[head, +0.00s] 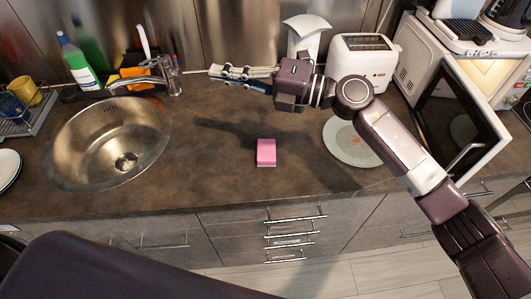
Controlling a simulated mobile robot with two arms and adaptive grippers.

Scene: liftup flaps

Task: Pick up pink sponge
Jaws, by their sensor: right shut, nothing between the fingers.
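The pink sponge (266,152) lies on the dark countertop (220,185), right of the sink and close to the front edge. My right gripper (212,72) reaches in from the right above the back of the counter, with its fingers pointing left toward the faucet. It is shut and empty, behind and to the left of the sponge and apart from it. My left gripper does not show.
A round metal sink (85,135) with a faucet (172,80) is at the left. A plate (350,143) lies right of the sponge. A toaster (362,62) and an open microwave (455,125) stand at the right. The counter around the sponge is clear.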

